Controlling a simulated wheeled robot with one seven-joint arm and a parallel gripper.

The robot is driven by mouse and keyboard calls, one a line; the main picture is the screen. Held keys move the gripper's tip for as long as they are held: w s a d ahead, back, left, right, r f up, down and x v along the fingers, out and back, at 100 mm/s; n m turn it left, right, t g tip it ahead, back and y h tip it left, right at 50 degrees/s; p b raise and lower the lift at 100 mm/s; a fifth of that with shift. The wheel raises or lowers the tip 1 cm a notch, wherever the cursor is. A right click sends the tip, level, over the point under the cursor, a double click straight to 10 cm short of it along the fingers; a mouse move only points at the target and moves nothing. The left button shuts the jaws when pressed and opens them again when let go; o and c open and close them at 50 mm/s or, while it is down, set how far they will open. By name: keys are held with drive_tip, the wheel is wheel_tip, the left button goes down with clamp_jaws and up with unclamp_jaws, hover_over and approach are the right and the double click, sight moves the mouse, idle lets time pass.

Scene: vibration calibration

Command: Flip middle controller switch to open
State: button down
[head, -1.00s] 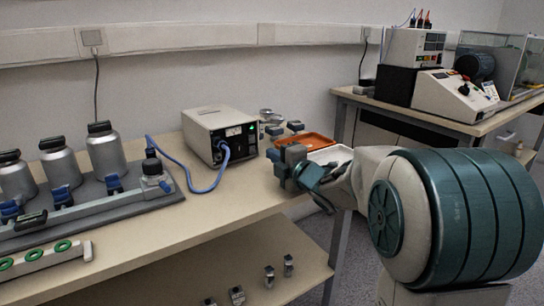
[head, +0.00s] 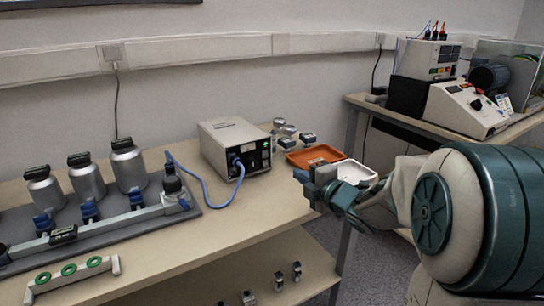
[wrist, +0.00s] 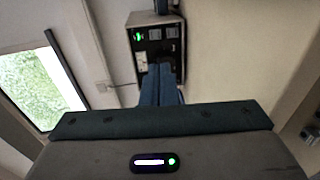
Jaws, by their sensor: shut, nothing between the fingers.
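The controller (head: 235,145) is a pale box with a dark front panel, a small lit green display and a blue cable plugged into its front. It stands on the bench, left of my gripper (head: 304,180). My gripper is shut and empty, held near the front edge of the bench and apart from the controller. In the wrist view the controller's front panel (wrist: 140,37) shows beyond the closed blue fingers (wrist: 162,78). The fingers hide its lower part, and I cannot make out a single switch or its position.
An orange tray (head: 314,153) and a white tray (head: 356,167) lie just behind my gripper. Several metal cylinders on a grey plate (head: 110,232) fill the bench's left. The blue cable (head: 205,200) curves across the bench. Another bench (head: 400,113) with equipment stands at right.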

sight(266, 157)
drive_tip(key=b+x, duration=0.3)
drive_tip(key=x, duration=1)
drive_tip(key=shift+f, duration=0.1)
drive_tip(key=shift+w+a, duration=0.25)
drive_tip(key=shift+w, duration=0.25)
